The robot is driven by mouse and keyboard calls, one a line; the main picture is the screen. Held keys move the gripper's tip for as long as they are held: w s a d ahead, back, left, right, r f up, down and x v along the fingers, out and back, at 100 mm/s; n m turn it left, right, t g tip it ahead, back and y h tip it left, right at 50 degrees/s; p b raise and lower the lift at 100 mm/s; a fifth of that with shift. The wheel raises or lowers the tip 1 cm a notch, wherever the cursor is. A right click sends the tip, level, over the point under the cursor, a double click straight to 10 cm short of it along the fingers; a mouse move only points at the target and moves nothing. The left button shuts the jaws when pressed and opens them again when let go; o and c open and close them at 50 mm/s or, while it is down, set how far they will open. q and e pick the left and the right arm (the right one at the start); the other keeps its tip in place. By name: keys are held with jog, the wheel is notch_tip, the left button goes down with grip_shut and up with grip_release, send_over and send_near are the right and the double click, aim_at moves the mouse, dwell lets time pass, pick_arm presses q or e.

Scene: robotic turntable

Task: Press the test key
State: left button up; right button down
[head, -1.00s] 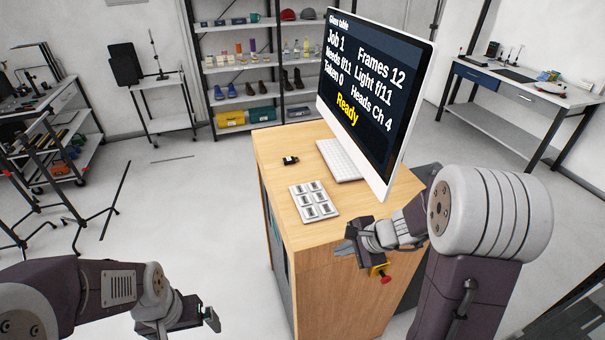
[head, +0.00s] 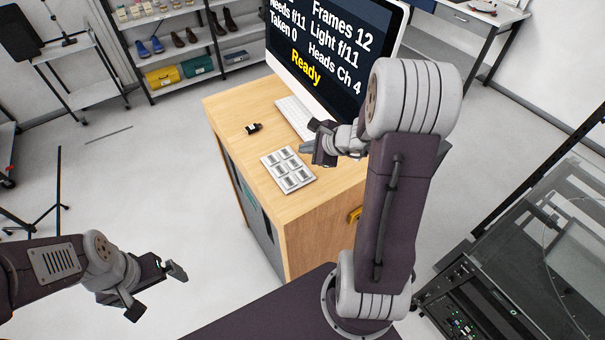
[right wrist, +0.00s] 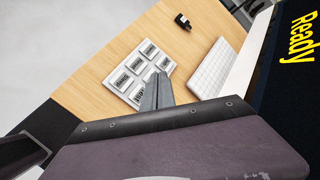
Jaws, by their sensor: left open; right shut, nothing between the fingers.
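A white key panel (head: 287,169) with several grey keys in two columns lies on the wooden desk. My right gripper (head: 308,148) is shut and empty, just right of the panel and seemingly above the desk. In the right wrist view its closed fingers (right wrist: 157,88) overlap the panel's edge and hide part of some keys. My left gripper (head: 156,290) is open and empty, low at the left, away from the desk.
A monitor (head: 335,50) reading "Ready" stands behind the panel, with a white keyboard (head: 294,115) before it. A small black object (head: 253,128) lies on the desk (head: 229,107).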

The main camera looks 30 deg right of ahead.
aim_at(306, 176)
notch_tip(306, 176, down, 8)
jog(key=b, duration=0.6)
jog(key=shift+f+b, duration=0.3)
jog(key=shift+b, duration=0.2)
jog(key=shift+r, duration=0.1)
dwell(1.1)
jog(key=shift+f+b, duration=0.4)
jog(key=shift+b, duration=0.2)
